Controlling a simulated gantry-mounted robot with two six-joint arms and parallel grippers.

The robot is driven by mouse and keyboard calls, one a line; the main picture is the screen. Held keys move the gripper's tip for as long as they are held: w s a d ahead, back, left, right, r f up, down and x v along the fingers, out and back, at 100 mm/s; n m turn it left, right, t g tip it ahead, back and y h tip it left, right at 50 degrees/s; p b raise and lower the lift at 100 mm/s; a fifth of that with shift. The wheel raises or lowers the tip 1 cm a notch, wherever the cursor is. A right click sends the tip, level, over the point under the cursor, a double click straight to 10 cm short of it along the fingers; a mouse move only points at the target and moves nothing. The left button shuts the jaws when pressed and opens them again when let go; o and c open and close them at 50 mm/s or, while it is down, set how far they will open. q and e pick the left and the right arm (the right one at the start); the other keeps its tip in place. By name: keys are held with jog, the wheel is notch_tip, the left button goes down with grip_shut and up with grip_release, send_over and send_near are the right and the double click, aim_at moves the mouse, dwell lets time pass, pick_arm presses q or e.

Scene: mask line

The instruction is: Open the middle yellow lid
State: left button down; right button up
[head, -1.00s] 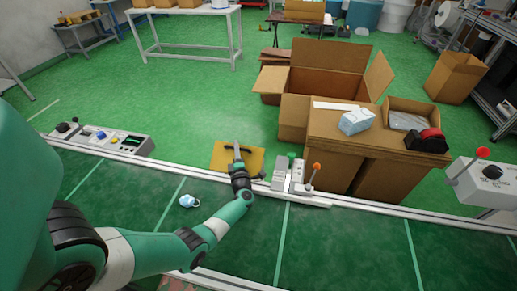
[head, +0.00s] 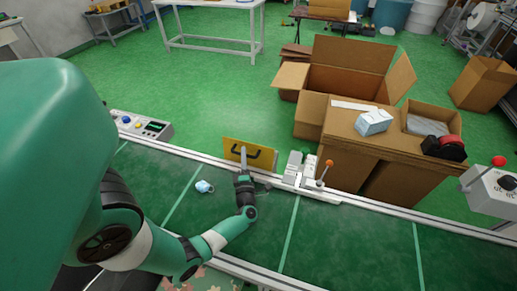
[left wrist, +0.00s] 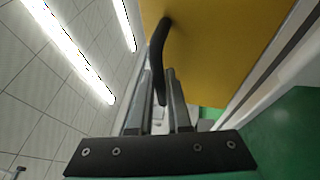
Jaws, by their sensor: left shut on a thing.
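The yellow lid (head: 268,160) stands raised and steeply tilted at the far edge of the green belt. Its black handle (head: 254,153) faces my side. My left gripper (head: 244,156) is shut on the handle at the lid. In the left wrist view the dark handle (left wrist: 157,60) runs between the two fingers (left wrist: 162,95), and the yellow lid (left wrist: 215,50) fills the upper right. Part of the lid and handle is hidden behind the gripper in the head view. My right gripper is not in view.
A small blue-white mask (head: 204,186) lies on the green belt (head: 340,240), left of my gripper. A lever with an orange knob (head: 328,163) stands close to the right of the lid. Cardboard boxes (head: 350,75) stand behind the line. A control box (head: 150,128) is at the left.

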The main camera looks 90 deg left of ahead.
pick_arm(q)
jog(key=shift+s+d+f, duration=0.2)
jog(key=shift+d+f, duration=0.05)
jog(key=shift+d, duration=0.2)
jog(key=shift+s+d+f, duration=0.2)
jog(key=shift+d+f, duration=0.05)
jog(key=shift+d, duration=0.2)
jog(key=shift+f, duration=0.1)
jog(key=c, duration=0.9)
grip_release()
jog(key=shift+o, duration=0.2)
jog(key=shift+d, duration=0.15)
jog(key=d, duration=0.2)
jog(key=d+p, duration=0.1)
jog(key=d, duration=0.1)
jog(key=d+f, duration=0.1)
jog(key=d, duration=0.2)
jog(key=shift+d+f, duration=0.1)
